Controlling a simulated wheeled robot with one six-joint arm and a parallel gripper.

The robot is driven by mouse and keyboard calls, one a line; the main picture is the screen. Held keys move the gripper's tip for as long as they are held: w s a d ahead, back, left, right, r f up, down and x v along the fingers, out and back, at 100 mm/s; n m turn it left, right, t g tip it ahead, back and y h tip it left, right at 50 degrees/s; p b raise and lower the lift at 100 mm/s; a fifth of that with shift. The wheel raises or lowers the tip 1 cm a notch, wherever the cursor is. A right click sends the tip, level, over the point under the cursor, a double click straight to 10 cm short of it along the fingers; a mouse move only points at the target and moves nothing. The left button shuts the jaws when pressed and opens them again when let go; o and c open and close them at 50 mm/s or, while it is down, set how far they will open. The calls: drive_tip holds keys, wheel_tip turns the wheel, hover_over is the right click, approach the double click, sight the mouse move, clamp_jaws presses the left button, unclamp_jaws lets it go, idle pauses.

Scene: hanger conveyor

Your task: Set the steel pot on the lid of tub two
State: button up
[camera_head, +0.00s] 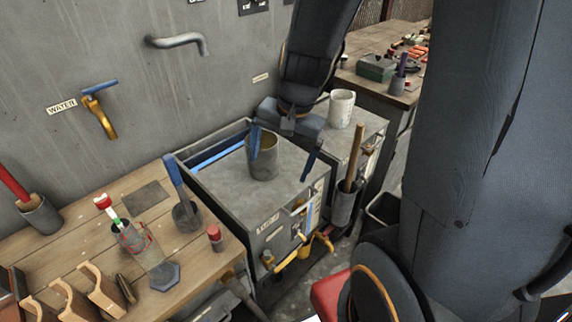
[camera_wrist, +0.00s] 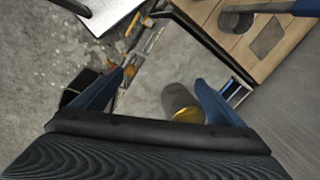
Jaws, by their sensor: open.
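The steel pot (camera_head: 266,168), a plain grey-brown cylinder, stands upright on the flat grey lid (camera_head: 225,185) of the nearer tub. In the wrist view the pot (camera_wrist: 176,98) lies between the fingers of my gripper (camera_wrist: 159,78), closer to the right one. Its inside looks yellowish there.
A second grey tub behind carries a white mug (camera_head: 341,108). A holder with a wooden handle (camera_head: 345,203) stands at the nearer tub's right side. Yellow taps (camera_head: 300,255) jut from its front. The wooden bench (camera_head: 75,235) at left holds cups, tools and several wooden blocks.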

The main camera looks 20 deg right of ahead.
drive_tip(key=s+n, duration=0.1)
drive_tip(key=n, duration=0.1)
drive_tip(key=s+n+h, duration=0.1)
drive_tip(key=n, duration=0.2)
drive_tip(key=s+r+n, duration=0.1)
drive_tip(key=n, duration=0.2)
drive_tip(key=shift+s+r+h, duration=0.1)
drive_tip(key=shift+s+h, duration=0.2)
drive_tip(key=shift+s, duration=0.1)
wheel_tip(320, 180, down, 6)
drive_tip(key=b, duration=0.5)
drive_tip(key=shift+f+b, duration=0.2)
drive_tip(key=shift+b, duration=0.15)
